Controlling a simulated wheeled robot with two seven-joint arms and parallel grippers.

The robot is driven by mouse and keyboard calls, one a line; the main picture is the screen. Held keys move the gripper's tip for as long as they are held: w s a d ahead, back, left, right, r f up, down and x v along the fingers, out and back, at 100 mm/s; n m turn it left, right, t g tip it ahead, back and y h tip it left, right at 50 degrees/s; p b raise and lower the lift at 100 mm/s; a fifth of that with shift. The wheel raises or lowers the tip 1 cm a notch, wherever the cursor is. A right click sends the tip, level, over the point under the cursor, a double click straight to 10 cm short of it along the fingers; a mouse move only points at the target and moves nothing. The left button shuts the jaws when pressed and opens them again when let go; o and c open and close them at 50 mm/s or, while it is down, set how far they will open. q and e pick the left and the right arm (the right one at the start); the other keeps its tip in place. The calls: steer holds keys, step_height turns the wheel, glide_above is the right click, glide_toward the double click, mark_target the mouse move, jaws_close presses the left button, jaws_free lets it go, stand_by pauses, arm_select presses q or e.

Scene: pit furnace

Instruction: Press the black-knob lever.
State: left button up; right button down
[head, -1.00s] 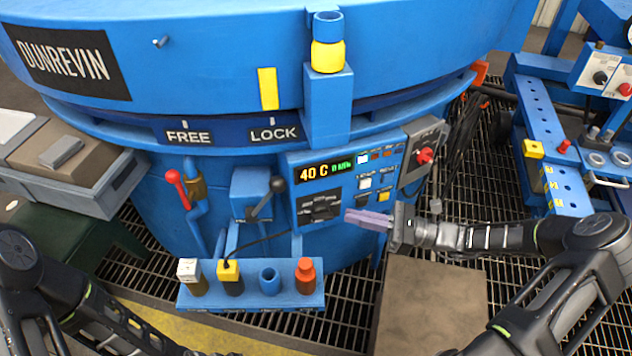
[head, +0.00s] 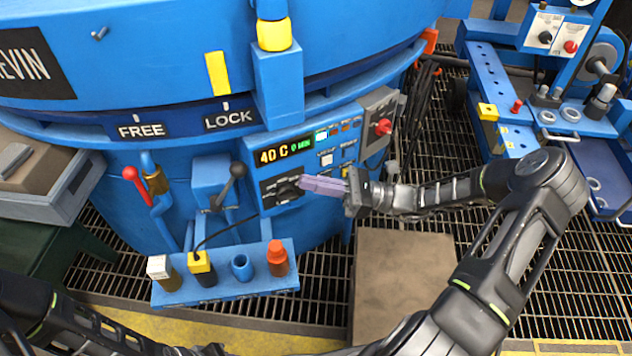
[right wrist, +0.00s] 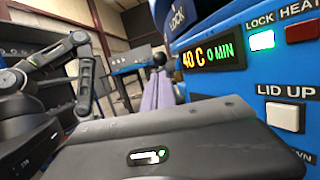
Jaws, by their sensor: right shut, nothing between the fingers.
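The black-knob lever (head: 238,170) stands on a blue bracket on the furnace front, below the LOCK label. Its grey rod slants up to the right to the round black knob. My right gripper (head: 303,184) is shut and empty, its purple fingers pointing left in front of the control panel. The fingertips are to the right of the knob and apart from it. In the right wrist view the purple fingers (right wrist: 158,90) point away, and a small dark round shape shows just past them; I cannot tell surely that it is the knob. My left gripper (head: 212,350) barely shows at the bottom edge.
A red-knob lever (head: 131,173) is left of the black one. A blue rack (head: 222,290) with several bottles or holders stands below. The control panel (head: 293,160) is behind my right fingers. A cable runs from the rack toward the panel.

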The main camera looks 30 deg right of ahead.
glide_toward(232, 169)
steer(key=w+a, duration=0.3)
steer(key=shift+s+r+b, duration=0.1)
steer(key=shift+b, duration=0.3)
steer(key=a+r+p, duration=0.1)
steer(key=p, duration=0.2)
steer(key=w+a+r+g+h+p, duration=0.1)
steer(key=a+p, duration=0.1)
steer(key=p, duration=0.1)
steer(key=a+r+h+p, duration=0.1)
steer(key=a+r+p, duration=0.1)
steer(key=p, duration=0.1)
steer(key=shift+w+n+g, duration=0.15)
steer(key=shift+n+g, duration=0.15)
steer(key=shift+w+a+f, duration=0.1)
steer(key=shift+w+a, duration=0.05)
steer(key=shift+a, duration=0.2)
